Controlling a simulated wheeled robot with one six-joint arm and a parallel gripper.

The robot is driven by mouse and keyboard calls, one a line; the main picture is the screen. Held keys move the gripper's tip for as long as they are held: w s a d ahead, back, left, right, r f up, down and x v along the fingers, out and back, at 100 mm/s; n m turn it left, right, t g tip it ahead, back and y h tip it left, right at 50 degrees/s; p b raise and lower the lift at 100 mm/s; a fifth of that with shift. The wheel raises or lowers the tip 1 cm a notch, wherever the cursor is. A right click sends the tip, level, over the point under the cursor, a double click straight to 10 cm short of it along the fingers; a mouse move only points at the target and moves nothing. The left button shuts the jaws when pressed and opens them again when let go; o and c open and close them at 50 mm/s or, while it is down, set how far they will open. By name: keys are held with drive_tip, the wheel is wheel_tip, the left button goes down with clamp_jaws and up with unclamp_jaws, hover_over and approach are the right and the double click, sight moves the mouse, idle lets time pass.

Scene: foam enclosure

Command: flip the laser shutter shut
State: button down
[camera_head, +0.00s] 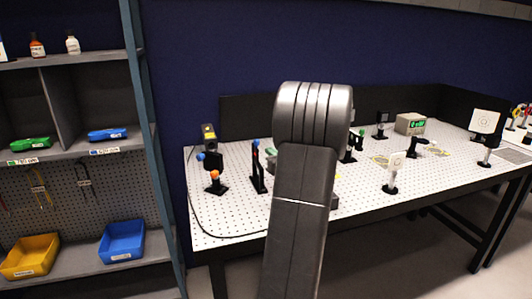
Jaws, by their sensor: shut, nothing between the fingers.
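A laser-like device (209,133) with a yellow label stands at the left end of the perforated optical table (230,222). It sits on a black mount with blue and orange knobs. Just right of it, a slim black upright post (258,170) with a blue top and a red mark stands on a black foot. This may be the laser shutter, but I cannot tell its flap's position. My arm rises through the middle of the view and hides part of the table right of the post. My gripper does not show; the arm appears to hide it.
A shelf unit (70,155) with blue and yellow bins stands at left.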

drive_tip(key=b+v, duration=0.1)
drive_tip(key=v, duration=0.6)
drive_tip(key=shift+f, duration=0.15)
drive_tip(key=shift+w, duration=0.1)
